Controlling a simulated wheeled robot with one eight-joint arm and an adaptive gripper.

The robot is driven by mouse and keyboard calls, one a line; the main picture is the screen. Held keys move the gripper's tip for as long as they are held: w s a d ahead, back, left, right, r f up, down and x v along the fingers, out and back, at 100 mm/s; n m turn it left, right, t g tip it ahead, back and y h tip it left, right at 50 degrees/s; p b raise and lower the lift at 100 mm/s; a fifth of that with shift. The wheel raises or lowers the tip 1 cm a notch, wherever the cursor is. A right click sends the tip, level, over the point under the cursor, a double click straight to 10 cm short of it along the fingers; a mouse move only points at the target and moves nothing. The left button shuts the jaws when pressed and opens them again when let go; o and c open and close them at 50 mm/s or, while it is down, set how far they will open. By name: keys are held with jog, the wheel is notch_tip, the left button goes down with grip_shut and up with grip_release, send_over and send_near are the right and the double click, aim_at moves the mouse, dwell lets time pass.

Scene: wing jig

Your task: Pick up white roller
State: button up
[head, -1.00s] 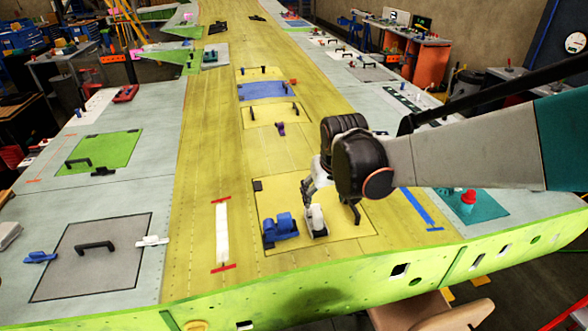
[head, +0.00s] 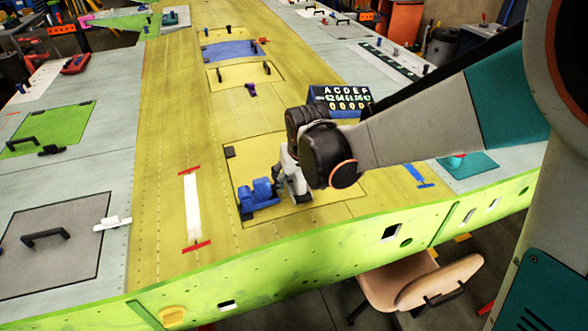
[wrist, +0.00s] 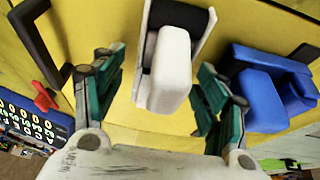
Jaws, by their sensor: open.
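My gripper (wrist: 157,72) is open, with one green-and-grey finger at each side of the roller. Gaps show between the fingers and the roller, and nothing is held. In the head view my gripper (head: 292,182) is low over the yellow panel (head: 325,195) and largely covers the white roller, so I cannot tell the roller's outline there.
A blue roller (head: 258,194) stands close left of the gripper; it also shows at right in the wrist view (wrist: 262,92). A black handle (wrist: 40,38) and a red piece (wrist: 44,97) lie left there. A lettered display (head: 340,98) shows behind the arm.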

jog(key=shift+s, duration=0.1)
jog(key=shift+c, duration=0.8)
jog(key=c, duration=1.2)
jog(key=shift+r, duration=0.1)
